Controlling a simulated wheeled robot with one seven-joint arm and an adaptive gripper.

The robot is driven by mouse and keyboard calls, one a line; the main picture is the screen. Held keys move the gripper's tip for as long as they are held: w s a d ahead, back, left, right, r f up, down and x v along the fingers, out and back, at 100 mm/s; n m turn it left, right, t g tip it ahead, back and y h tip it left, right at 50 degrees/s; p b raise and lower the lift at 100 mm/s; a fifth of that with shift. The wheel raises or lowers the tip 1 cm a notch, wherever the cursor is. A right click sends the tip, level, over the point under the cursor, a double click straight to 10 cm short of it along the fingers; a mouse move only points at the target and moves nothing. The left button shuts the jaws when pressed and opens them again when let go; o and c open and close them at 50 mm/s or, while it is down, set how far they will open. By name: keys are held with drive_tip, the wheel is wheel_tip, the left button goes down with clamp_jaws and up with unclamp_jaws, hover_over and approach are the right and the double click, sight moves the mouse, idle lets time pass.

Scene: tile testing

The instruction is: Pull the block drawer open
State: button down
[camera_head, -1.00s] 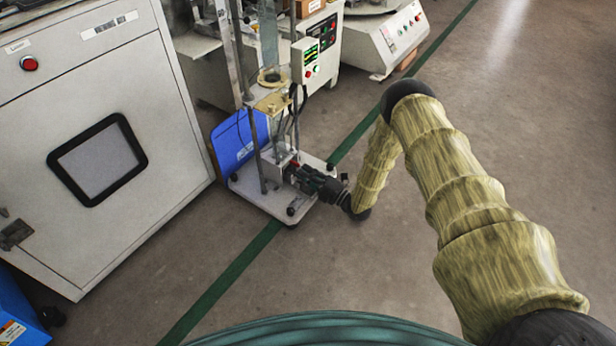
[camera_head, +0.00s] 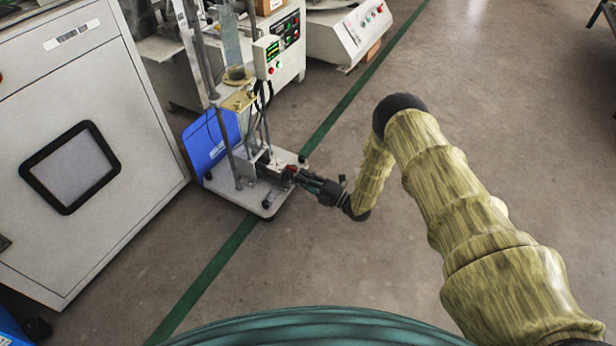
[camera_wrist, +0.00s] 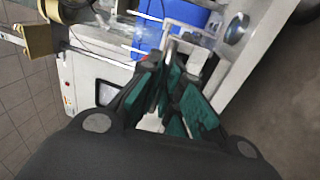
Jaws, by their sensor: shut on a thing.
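The block drawer (camera_head: 270,170) is low on the front of a tall test stand, just above its white base plate. It appears to stick out from the stand towards my gripper. My gripper (camera_head: 292,172) reaches it from the right in the head view and is shut on it, apparently at its front handle. In the wrist view my gripper (camera_wrist: 182,50) shows dark fingers with green pads, closed together at a pale part. The grip itself is mostly hidden by the fingers, and the drawer's inside cannot be made out.
A blue bin (camera_head: 208,142) stands behind the test stand. A large white cabinet (camera_head: 140,180) is at the left, and a control box (camera_head: 268,55) hangs on the stand. Other machines line the back. The grey floor (camera_head: 330,260) in front and at right is clear.

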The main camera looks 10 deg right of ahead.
drive_tip(key=c, duration=1.9)
unclamp_jaws()
drive_tip(key=shift+d, duration=0.15)
drive_tip(key=v, duration=1.1)
drive_tip(key=shift+s+d+f, duration=0.1)
drive_tip(key=shift+s+d, duration=0.15)
drive_tip(key=shift+s, duration=0.05)
drive_tip(key=shift+m, duration=0.3)
